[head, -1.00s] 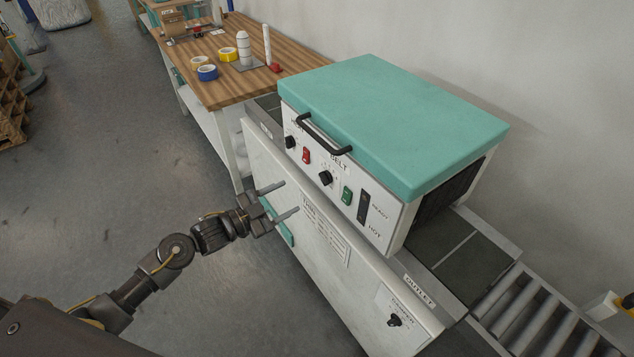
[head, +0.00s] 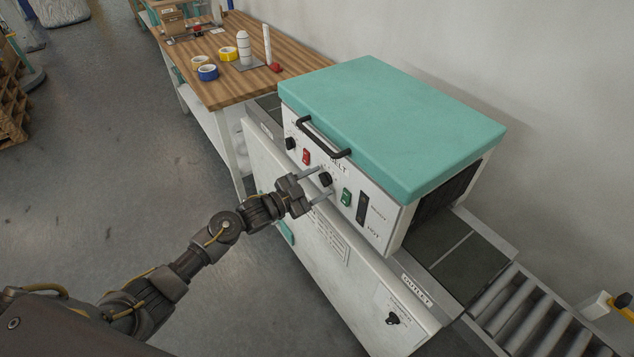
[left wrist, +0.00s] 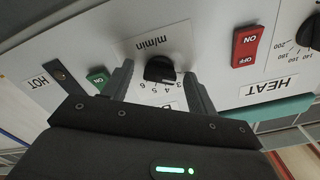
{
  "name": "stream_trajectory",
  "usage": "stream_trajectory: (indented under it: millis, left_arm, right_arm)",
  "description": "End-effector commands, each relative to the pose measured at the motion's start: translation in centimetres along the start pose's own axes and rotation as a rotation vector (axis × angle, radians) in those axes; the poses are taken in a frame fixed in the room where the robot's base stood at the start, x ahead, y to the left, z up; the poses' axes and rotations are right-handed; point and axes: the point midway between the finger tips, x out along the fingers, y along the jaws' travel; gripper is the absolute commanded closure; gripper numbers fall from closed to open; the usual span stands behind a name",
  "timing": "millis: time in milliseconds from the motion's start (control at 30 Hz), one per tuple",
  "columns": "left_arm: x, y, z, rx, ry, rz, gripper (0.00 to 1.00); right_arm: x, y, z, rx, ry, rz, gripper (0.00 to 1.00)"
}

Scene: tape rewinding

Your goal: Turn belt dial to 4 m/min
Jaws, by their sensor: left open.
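The belt dial (head: 325,179) is a black knob on the white front panel of the machine with the teal lid (head: 390,115). In the left wrist view the belt dial (left wrist: 160,70) shows upside down, with "m/min" above it and numbers including 3, 4, 5 and 6 below it. My left gripper (head: 322,182) is open, with one finger on each side of the dial; the left wrist view shows the gripper (left wrist: 158,80) with gaps beside the knob. I cannot tell exactly where the dial's pointer stands. My right gripper is not in view.
A red heat switch (head: 306,157), a heat dial (head: 290,143) and a green switch (head: 346,197) sit on the same panel. A black handle (head: 322,138) juts out above the belt dial. A wooden table (head: 240,88) with tape rolls stands behind; grey floor lies open at left.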

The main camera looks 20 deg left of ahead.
Motion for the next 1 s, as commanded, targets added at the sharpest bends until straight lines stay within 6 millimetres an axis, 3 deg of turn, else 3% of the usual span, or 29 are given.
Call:
stream_trajectory:
  millis: [200,533,1000]
  left_arm:
    - [0.0,0.0,0.0,0.0,0.0,0.0,0.43]
    - [0.0,0.0,0.0,0.0,0.0,-0.001,0.86]
    - [0.0,0.0,0.2,0.128,0.0,-0.001,0.86]
  right_arm:
    - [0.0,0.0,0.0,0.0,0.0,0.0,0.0]
    - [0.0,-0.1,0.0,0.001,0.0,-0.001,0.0]
    - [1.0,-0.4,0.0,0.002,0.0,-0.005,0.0]
